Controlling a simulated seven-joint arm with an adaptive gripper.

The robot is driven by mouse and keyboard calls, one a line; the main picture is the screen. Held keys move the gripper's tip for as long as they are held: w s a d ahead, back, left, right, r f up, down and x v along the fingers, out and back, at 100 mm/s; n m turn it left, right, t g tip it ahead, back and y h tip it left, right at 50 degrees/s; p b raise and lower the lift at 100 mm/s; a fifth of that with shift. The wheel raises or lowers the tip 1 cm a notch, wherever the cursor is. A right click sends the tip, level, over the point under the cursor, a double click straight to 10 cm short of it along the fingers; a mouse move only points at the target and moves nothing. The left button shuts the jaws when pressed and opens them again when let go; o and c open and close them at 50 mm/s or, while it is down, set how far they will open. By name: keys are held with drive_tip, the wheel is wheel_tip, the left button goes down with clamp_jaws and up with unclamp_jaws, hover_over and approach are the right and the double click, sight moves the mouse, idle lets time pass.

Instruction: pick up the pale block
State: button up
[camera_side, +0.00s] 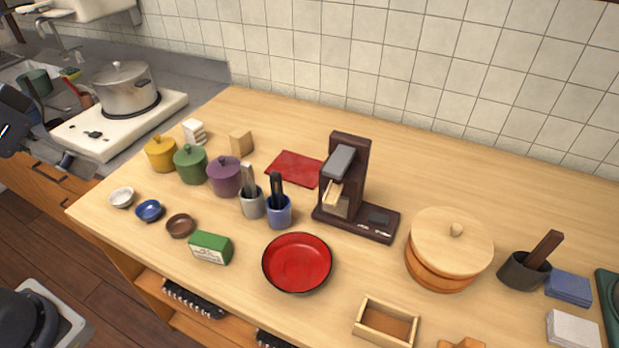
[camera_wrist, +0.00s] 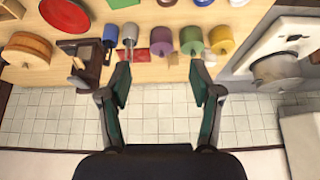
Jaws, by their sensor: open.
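A pale wooden block (camera_side: 241,142) stands on the wooden counter behind the purple pot in the side view. In the wrist view, a small tan shape (camera_wrist: 173,59) between the purple and green pots seems to be this block, partly hidden. My gripper (camera_wrist: 160,80) is open, with its two fingers wide apart and nothing seen between them. The block shows beyond the fingertips, toward the right finger. I cannot tell the exact distance. The gripper's fingers are not clearly seen in the side view.
Yellow, green (camera_side: 190,164) and purple (camera_side: 224,176) lidded pots stand close in front of the block. A white stacked item (camera_side: 194,132) is to its left. A red mat (camera_side: 294,168) and a dark coffee machine (camera_side: 347,190) are to its right. The tiled wall is behind.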

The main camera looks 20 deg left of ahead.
drive_tip(key=shift+o, duration=0.2)
drive_tip(key=w+r+m+t, duration=0.1)
drive_tip(key=w+r, duration=0.4)
drive_tip(key=w, duration=0.3)
drive_tip(key=w+r+m+t, duration=0.1)
drive_tip(key=w+r, duration=0.4)
drive_tip(key=w, duration=0.3)
drive_tip(key=g, duration=0.3)
hover_over(239, 132)
drive_tip(key=s, duration=0.2)
drive_tip(key=shift+h, duration=0.3)
wheel_tip(239, 132, down, 29)
drive_tip(key=shift+d+f, duration=0.1)
drive_tip(key=shift+f, duration=0.05)
drive_tip(key=x, duration=0.6)
drive_tip(key=shift+a, duration=0.25)
drive_tip(key=c, duration=1.3)
